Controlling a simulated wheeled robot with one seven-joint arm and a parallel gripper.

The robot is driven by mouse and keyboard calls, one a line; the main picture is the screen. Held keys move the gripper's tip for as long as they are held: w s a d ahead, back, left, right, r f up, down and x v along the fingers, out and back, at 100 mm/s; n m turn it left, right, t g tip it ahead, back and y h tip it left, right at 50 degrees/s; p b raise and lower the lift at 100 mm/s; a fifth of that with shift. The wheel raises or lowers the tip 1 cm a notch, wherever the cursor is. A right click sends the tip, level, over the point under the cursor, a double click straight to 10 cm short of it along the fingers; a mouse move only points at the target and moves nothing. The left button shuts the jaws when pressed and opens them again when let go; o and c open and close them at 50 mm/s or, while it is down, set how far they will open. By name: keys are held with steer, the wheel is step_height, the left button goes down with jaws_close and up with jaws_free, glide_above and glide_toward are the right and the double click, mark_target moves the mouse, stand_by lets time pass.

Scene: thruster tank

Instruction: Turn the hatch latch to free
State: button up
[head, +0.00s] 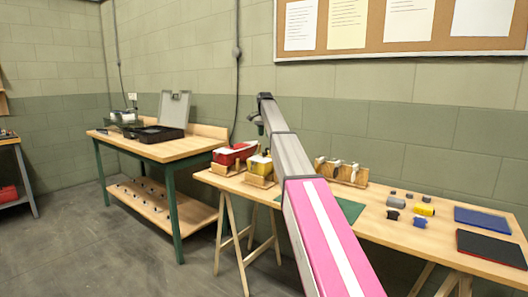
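I cannot make out a hatch latch in the head view. On the left bench (160,150), a black case (158,134) has a grey panel (174,109) standing upright at its back. A small dark, partly see-through box (125,118) sits to its left; no latch shows on it at this size. My arm rises from the bottom of the picture, pink then grey. The dark part at its far end, seemingly my gripper (256,123), is in the air in front of the wall, apart from the bench. Its fingers are too small to read.
A right table (375,230) holds a red bin (236,153), a yellow bin (259,166), a wooden rack (342,172), several small blocks, a blue tray (482,219) and a dark mat (492,247). My arm hides part of this table. The floor (110,250) at left is clear.

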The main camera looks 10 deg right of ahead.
mark_target(265, 155)
step_height(265, 155, down, 10)
steer(key=shift+f, duration=0.1)
jaws_close()
